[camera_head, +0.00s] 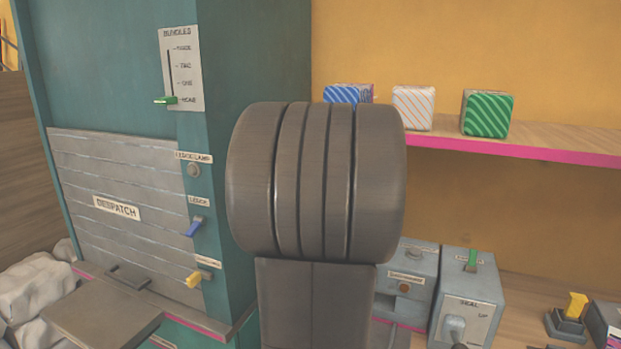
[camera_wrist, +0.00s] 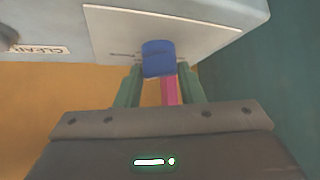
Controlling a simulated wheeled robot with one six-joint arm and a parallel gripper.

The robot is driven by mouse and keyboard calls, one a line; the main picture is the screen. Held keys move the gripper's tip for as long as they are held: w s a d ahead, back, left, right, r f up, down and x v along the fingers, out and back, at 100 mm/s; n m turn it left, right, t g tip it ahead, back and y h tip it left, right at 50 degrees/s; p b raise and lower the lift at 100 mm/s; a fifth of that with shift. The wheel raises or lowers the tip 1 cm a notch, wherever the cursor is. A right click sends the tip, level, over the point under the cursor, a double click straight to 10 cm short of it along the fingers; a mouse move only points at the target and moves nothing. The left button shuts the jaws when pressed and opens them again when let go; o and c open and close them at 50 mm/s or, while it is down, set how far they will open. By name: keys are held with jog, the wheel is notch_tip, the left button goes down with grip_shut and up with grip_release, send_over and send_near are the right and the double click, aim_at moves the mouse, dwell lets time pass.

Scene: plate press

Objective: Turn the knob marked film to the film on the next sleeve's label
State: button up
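In the wrist view a blue knob (camera_wrist: 158,58) stands out from a pale plate (camera_wrist: 205,22) on a light grey housing. Faint dark marks lie beside the knob, and no film name on this plate is readable. My gripper (camera_wrist: 159,74) has its green fingers on either side of the knob, very close to it. Whether they touch it is unclear. In the head view my own arm covers the middle, so the knob and my gripper are hidden there. I see no sleeve label that I can read.
In the head view, striped blocks in blue (camera_head: 342,94), pale orange (camera_head: 412,108) and green (camera_head: 487,114) stand on a shelf (camera_head: 560,150). A teal cabinet (camera_head: 100,60) is left; grey control boxes (camera_head: 468,290) are lower right.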

jog(key=shift+d+n+y+b, duration=0.15)
jog(key=shift+n+y+b, duration=0.4)
jog(key=shift+n, duration=0.25)
jog(key=shift+v, duration=0.9)
